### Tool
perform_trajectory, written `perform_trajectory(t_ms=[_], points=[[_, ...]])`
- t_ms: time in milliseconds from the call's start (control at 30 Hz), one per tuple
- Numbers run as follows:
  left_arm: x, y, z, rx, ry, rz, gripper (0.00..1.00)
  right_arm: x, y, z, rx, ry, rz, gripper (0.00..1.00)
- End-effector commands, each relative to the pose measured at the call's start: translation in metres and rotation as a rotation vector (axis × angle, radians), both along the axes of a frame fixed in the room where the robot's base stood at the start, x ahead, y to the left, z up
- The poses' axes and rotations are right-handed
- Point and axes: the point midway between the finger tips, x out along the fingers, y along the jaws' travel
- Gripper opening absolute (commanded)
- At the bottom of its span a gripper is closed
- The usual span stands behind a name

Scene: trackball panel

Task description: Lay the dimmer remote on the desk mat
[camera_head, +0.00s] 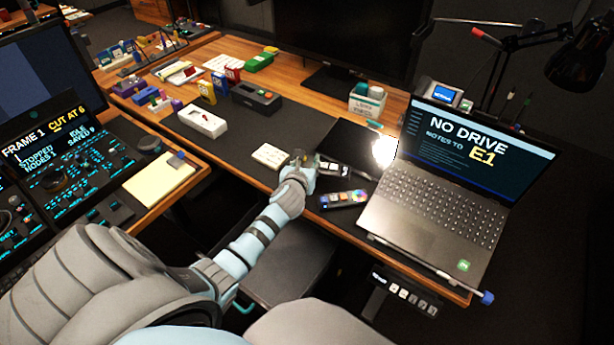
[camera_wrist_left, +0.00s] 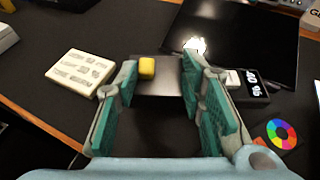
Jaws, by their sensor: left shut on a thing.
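My left gripper (camera_head: 308,163) is low over the front of the dark desk mat (camera_head: 238,143). In the left wrist view its teal-padded fingers (camera_wrist_left: 160,90) are shut on a dark, flat body with a yellow button, which I take for the dimmer remote (camera_wrist_left: 167,82). A small lit display and a white key (camera_wrist_left: 250,86) show just right of the right finger. The finger hides whether they belong to the same body. Whether the held body touches the mat is unclear. My right gripper is not in view.
A white card block (camera_head: 270,156) lies left of the gripper. A colour-wheel remote (camera_head: 343,199) lies to its right, near the desk's front edge. A glossy black slab (camera_head: 352,142) lies behind, and an open laptop (camera_head: 440,200) stands right. The mat's left part has free room.

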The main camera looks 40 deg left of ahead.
Motion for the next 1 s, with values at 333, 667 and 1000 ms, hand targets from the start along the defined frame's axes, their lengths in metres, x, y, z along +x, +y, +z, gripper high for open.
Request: perform_trajectory(t_ms=[333,667,1000], points=[[0.000,0.000,-0.051,0.000,-0.001,0.000,0.01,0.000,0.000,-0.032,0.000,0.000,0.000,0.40],[0.000,0.000,-0.048,0.000,0.000,0.000,0.52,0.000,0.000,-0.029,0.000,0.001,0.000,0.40],[0.000,0.000,-0.047,0.000,-0.001,0.000,0.56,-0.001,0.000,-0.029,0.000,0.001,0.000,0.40]])
